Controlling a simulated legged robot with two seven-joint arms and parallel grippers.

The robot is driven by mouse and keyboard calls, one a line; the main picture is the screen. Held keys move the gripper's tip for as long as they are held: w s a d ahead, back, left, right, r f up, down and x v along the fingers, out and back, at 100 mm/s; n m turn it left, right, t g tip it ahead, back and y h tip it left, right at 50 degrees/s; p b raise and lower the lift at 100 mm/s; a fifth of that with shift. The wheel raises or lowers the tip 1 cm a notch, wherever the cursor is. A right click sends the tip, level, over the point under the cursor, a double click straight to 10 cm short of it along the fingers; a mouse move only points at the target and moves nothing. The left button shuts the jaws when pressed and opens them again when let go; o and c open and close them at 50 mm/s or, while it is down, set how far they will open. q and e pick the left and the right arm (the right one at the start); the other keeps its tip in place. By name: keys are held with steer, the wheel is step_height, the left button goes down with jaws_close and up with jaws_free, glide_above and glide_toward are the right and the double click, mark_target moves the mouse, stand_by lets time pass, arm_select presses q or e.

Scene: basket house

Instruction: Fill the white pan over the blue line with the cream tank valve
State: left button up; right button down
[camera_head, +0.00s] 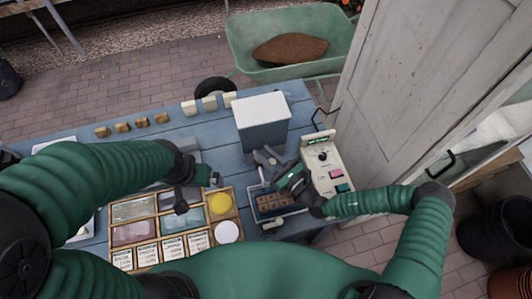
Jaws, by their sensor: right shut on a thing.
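A grey-blue tank (262,126) with a white lid stands on the blue table. My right gripper (266,160) is shut at the tank's near foot, where the valve appears to be; the fingers hide the valve. A shallow pan (281,212) with pale edges and several brown blocks inside lies just below that gripper, partly covered by it. I cannot make out a blue line or a water level in it. My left gripper (198,193) is over the wooden tray, its dark fingers apart and empty.
The wooden tray (240,211) holds coloured panels, cards, a yellow disc and a white disc. A cream control box (336,163) with buttons stands right of the tank. Several small blocks line the table's back. A green wheelbarrow (240,50) and a pale door (410,90) are beyond.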

steer(key=shift+f, duration=0.1)
steer(key=c, duration=1.5)
jaws_free()
steer(key=b+v, duration=0.3)
steer(key=v, duration=1.4)
steer(key=shift+w, duration=0.1)
